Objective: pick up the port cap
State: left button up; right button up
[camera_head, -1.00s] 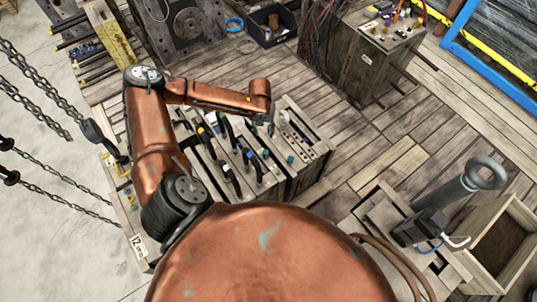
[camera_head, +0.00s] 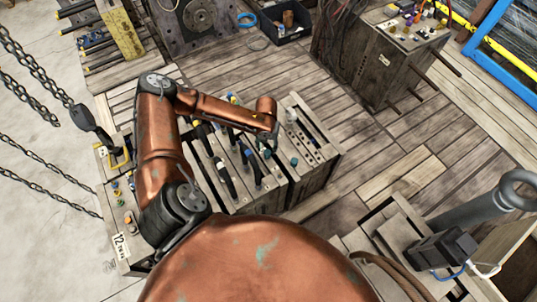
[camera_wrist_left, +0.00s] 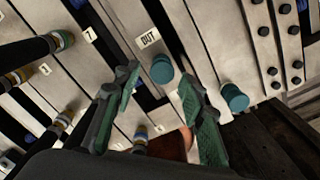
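Two teal caps show in the left wrist view. One cap (camera_wrist_left: 162,68) stands on the pale slatted top beside the label "OUT". The other cap (camera_wrist_left: 233,97) stands to its right near the edge of the top. I cannot tell for sure which is the port cap. My left gripper (camera_wrist_left: 160,80) is open, with its green-padded fingers on either side of the first cap; no contact is visible. In the head view the left gripper (camera_head: 271,138) is over the mould block (camera_head: 318,157), small and partly hidden by its arm. My right gripper is out of view.
Dark hoses with coloured bands (camera_wrist_left: 62,41) stand up from the block to the left of the gripper. Chains (camera_head: 40,85) hang at the far left. A dark cabinet (camera_head: 375,65) stands at the back right. Plank floor between is clear.

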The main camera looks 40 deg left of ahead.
aim_at(267, 152)
pick_arm(q)
notch_tip(267, 152, down, 5)
jog(key=shift+d+b, duration=0.1)
jog(key=shift+b, duration=0.7)
jog(key=shift+r, duration=0.1)
jog(key=shift+c, duration=0.6)
jog(key=c, duration=0.8)
notch_tip(267, 152, up, 9)
jog(key=p, duration=0.2)
jog(key=shift+p, duration=0.3)
jog(key=shift+r, duration=0.5)
